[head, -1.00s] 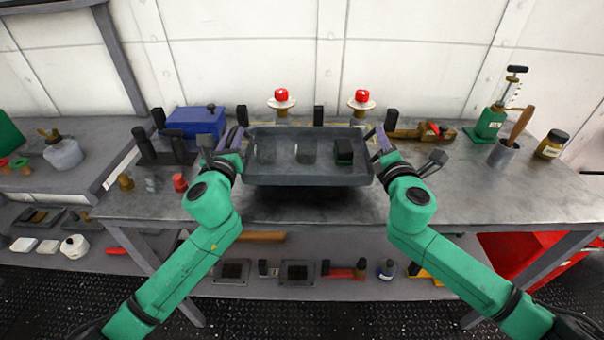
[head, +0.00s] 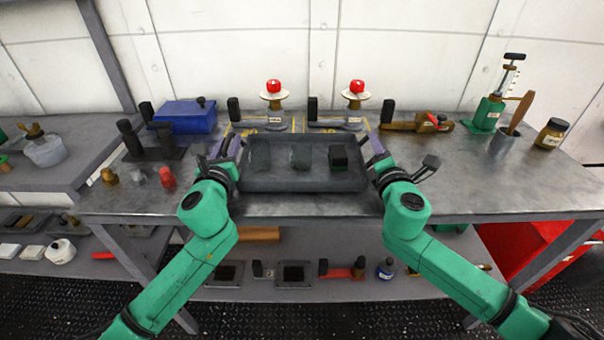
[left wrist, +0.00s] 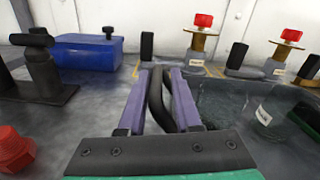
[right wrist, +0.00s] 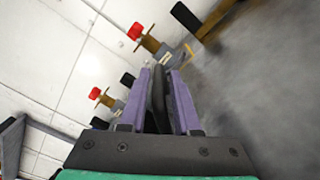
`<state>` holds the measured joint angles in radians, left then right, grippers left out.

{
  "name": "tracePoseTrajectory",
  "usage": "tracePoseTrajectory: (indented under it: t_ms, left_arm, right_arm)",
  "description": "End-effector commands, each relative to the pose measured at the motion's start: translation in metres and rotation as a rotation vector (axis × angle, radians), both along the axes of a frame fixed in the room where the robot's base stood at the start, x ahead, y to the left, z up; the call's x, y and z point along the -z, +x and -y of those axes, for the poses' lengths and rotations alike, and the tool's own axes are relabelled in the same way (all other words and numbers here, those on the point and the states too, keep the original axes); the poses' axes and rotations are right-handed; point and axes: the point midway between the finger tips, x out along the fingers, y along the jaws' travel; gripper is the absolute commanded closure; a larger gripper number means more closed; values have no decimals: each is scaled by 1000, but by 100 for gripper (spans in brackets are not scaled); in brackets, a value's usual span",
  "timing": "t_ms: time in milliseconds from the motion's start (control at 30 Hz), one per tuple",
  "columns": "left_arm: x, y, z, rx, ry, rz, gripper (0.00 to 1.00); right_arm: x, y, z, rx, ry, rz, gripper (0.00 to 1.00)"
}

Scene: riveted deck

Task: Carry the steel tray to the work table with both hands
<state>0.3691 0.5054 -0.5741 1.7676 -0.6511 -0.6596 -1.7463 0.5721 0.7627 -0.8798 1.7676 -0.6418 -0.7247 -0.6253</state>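The dark steel tray (head: 300,184) is level over the front middle of the grey work table (head: 480,190). It holds two see-through grey items and a dark block (head: 338,158). My left gripper (head: 222,150) is at its left end; in the left wrist view the purple fingers (left wrist: 160,90) close around a dark handle bar. My right gripper (head: 377,150) is at its right end; in the right wrist view its fingers (right wrist: 158,88) also close around a dark bar. The tray looks on or just above the tabletop; I cannot tell if it touches.
Behind the tray stand two red-topped fixtures (head: 273,90) (head: 356,90). A blue box (head: 186,116), a dark stand (head: 150,145) and a red fitting (head: 168,177) are to the left. A brown tool (head: 415,123) and a green pump (head: 488,112) are right. The front right tabletop is clear.

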Motion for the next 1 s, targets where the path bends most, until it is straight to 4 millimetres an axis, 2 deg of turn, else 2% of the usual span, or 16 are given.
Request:
tracePoseTrajectory:
  t_ms: [300, 433, 567, 800, 900, 1000]
  left_arm:
    - [-3, 0, -2, -4, -1, 0, 48]
    - [-3, -9, -1, -3, 0, 0, 48]
    - [-1, -38, -1, -3, 0, -3, 48]
    - [-2, -101, 1, -1, 0, -3, 48]
    - [-2, -115, 1, -2, 0, -2, 48]
    - [-3, -121, 1, -3, -1, -1, 48]
  right_arm:
    - [-3, 0, 1, 2, -1, 1, 50]
    - [-3, 0, 1, 2, -2, 1, 50]
    - [-3, 0, 1, 2, -2, 1, 50]
    - [-3, 0, 1, 2, -2, 1, 50]
    - [-3, 0, 1, 2, -2, 1, 50]
    - [-3, -3, 1, 1, -2, 1, 50]
